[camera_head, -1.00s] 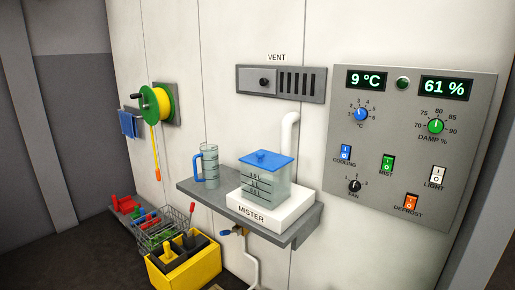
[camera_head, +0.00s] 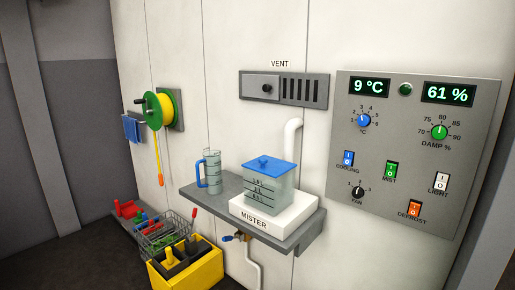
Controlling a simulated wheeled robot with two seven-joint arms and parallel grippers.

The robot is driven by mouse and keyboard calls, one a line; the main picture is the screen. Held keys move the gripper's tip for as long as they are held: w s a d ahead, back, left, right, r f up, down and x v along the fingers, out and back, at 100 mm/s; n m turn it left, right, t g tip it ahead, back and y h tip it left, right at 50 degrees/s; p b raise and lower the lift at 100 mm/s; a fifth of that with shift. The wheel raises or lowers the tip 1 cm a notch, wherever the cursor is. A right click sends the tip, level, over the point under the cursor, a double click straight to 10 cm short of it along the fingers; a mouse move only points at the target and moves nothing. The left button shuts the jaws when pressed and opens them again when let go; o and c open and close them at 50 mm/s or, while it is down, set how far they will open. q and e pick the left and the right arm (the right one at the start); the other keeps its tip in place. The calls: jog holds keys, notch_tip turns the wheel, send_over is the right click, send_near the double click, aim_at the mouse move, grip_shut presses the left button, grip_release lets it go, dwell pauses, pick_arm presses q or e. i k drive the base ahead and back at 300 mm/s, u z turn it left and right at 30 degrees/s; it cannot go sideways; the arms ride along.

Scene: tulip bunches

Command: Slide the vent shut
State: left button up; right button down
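The vent (camera_head: 284,90) is a dark grey rectangular plate high on the pale wall, under a "VENT" label. Its sliding cover with a round black knob (camera_head: 266,88) sits at the left part of the plate. Dark vertical slots (camera_head: 301,92) show uncovered at the right part. Neither of my grippers is in view, and nothing touches the knob.
A shelf (camera_head: 205,198) below the vent bears a mister (camera_head: 270,190) and a measuring jug (camera_head: 211,172). A white pipe (camera_head: 292,135) rises beside the mister. A control panel (camera_head: 412,215) is at the right. A hose reel (camera_head: 153,110), wire basket and yellow crate (camera_head: 213,267) are at the left.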

aim_at(256, 86)
jog(key=k, duration=0.4)
jog(key=u, duration=1.2)
jog(key=i, duration=1)
jog(key=z, duration=0.05)
